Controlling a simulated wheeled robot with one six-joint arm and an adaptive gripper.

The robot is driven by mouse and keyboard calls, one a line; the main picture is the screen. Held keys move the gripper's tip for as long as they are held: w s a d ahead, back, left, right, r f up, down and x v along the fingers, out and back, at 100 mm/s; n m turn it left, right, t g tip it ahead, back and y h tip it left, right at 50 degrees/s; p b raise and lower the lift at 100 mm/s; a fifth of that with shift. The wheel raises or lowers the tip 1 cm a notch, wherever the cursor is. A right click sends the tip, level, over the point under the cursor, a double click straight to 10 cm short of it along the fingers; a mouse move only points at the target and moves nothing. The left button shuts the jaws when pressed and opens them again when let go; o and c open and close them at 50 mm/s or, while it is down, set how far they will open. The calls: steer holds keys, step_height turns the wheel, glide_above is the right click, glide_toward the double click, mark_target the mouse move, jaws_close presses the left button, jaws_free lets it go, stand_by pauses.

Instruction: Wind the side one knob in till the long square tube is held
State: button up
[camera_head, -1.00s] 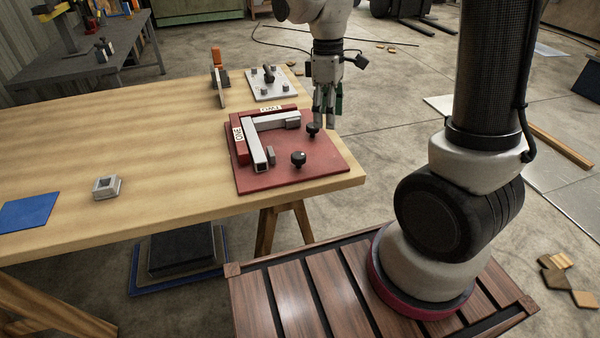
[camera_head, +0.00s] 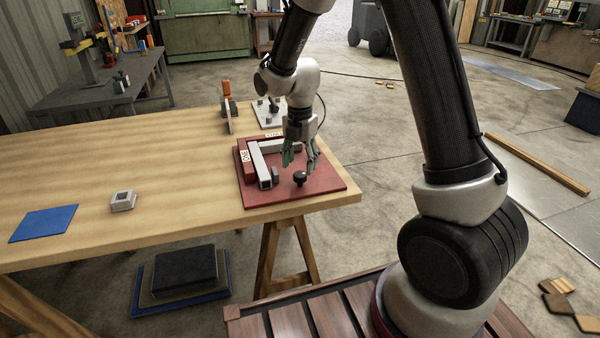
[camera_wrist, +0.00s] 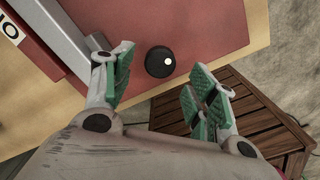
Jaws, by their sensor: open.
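The red fixture (camera_head: 325,188) lies on the table's near right part, with a raised red rail marked ONE (camera_head: 244,160) on its left. The long square tube (camera_head: 258,163) lies along that rail, its open end toward the front. A grey pad (camera_head: 275,173) stands right of the tube; I cannot tell whether they touch. The black knob (camera_head: 300,177) facing that side shows in the wrist view (camera_wrist: 159,62) just beyond my fingertips. My gripper (camera_head: 299,164) is open and empty, pointing down above the knob, one finger on either side. The second knob is hidden behind my gripper.
A grey plate with posts (camera_head: 268,112) and an upright board (camera_head: 227,113) stand behind the fixture. A square grey block (camera_head: 123,201) and blue sheet (camera_head: 44,223) lie at left. The mid-left tabletop is clear.

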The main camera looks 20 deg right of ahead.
mark_target(300, 174)
steer(key=shift+f, duration=2)
steer(key=c, duration=1)
steer(key=shift+c, duration=0.2)
